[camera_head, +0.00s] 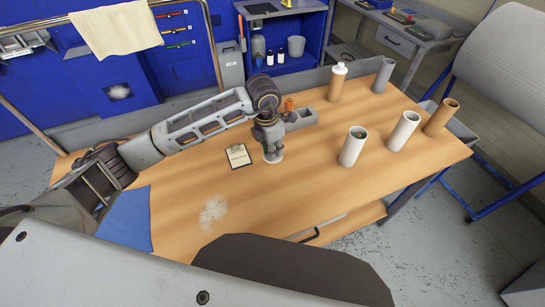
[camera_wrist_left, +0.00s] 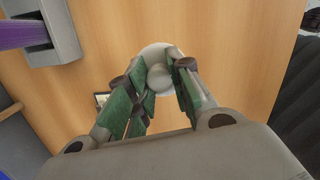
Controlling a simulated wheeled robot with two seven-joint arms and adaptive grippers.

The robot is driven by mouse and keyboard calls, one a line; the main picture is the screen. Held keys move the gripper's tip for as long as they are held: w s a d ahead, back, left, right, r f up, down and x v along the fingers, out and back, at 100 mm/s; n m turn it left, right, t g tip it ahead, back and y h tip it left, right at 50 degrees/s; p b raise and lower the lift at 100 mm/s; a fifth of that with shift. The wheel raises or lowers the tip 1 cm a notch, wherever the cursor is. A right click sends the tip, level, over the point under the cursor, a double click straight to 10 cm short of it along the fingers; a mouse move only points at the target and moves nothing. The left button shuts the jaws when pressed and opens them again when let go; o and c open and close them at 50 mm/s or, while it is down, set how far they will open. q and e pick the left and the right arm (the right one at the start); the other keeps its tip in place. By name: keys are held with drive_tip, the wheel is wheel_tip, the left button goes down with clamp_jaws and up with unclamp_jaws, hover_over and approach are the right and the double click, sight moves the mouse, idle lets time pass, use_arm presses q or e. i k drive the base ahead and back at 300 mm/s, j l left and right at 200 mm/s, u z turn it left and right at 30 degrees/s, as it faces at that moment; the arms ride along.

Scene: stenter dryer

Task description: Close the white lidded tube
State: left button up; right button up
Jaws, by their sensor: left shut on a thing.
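My left gripper (camera_head: 271,147) points down over the middle of the table, beside the clipboard. It is shut on the knob of a round white lid (camera_head: 273,158), which is at or just above the tabletop; I cannot tell which. In the left wrist view the green-padded fingers (camera_wrist_left: 158,90) close on the knob, and the lid's white disc (camera_wrist_left: 152,53) shows behind them. A white tube (camera_head: 351,149) stands upright and open to the right, with something dark green inside. A second white tube (camera_head: 403,133) stands upright farther right, its top seemingly open. My right gripper is not in view.
A brown tube with a white lid (camera_head: 337,84), a grey tube (camera_head: 383,76) and a brown tube (camera_head: 440,118) also stand on the wooden table (camera_head: 300,200). A grey divided tray (camera_head: 301,119) lies behind my gripper. A clipboard (camera_head: 238,156) and blue cloth (camera_head: 126,222) lie left.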

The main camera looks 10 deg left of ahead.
sight(352, 148)
drive_tip(key=k, duration=1.45)
